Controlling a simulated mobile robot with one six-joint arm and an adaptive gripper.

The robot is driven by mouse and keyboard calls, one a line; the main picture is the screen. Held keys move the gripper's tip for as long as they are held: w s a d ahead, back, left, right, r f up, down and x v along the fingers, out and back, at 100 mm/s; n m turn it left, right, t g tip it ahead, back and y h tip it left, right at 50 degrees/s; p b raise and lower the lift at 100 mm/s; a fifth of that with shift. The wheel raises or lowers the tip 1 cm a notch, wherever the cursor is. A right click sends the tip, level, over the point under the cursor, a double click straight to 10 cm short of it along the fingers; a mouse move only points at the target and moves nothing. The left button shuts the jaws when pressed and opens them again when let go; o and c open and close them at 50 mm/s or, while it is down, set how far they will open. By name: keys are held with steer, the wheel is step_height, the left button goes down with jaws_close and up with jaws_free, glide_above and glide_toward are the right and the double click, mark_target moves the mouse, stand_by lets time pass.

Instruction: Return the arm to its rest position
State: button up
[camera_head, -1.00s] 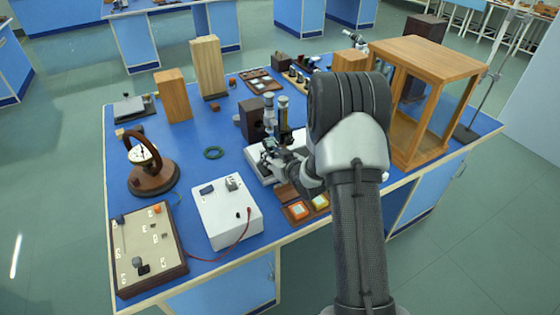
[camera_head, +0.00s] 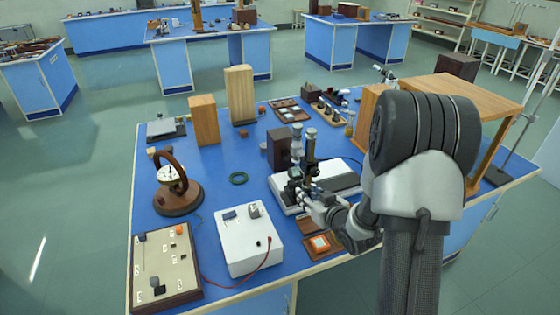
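My arm rises at the right of the head view and reaches left over the blue bench (camera_head: 215,175). My gripper (camera_head: 298,190) is small and dark, in front of an instrument (camera_head: 310,150) with upright cylinders on a white base (camera_head: 345,180). It overlaps the instrument in the picture, and I cannot tell whether they touch. The fingers are too small and dark to show whether they are open or shut. No held object can be made out. My arm hides part of the bench's right side.
Wooden blocks (camera_head: 240,95) stand behind.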

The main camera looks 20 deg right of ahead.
steer(key=s+a+r+g+h, duration=0.3)
steer(key=s+a+r+g, duration=0.15)
steer(key=s+r, duration=0.65)
steer(key=s+a+r+g+y, duration=0.1)
steer(key=s+a, duration=0.4)
steer(key=s, duration=0.5)
steer(key=s+a+r+g+y, duration=0.1)
steer(key=s+a+r+g, duration=0.2)
steer(key=s+a, duration=0.3)
steer(key=s+r, duration=0.1)
steer(key=s, duration=0.4)
steer(key=shift+a+r+y, duration=0.2)
steer(key=shift+y, duration=0.1)
steer(key=shift+s+g, duration=0.1)
steer(key=shift+g, duration=0.15)
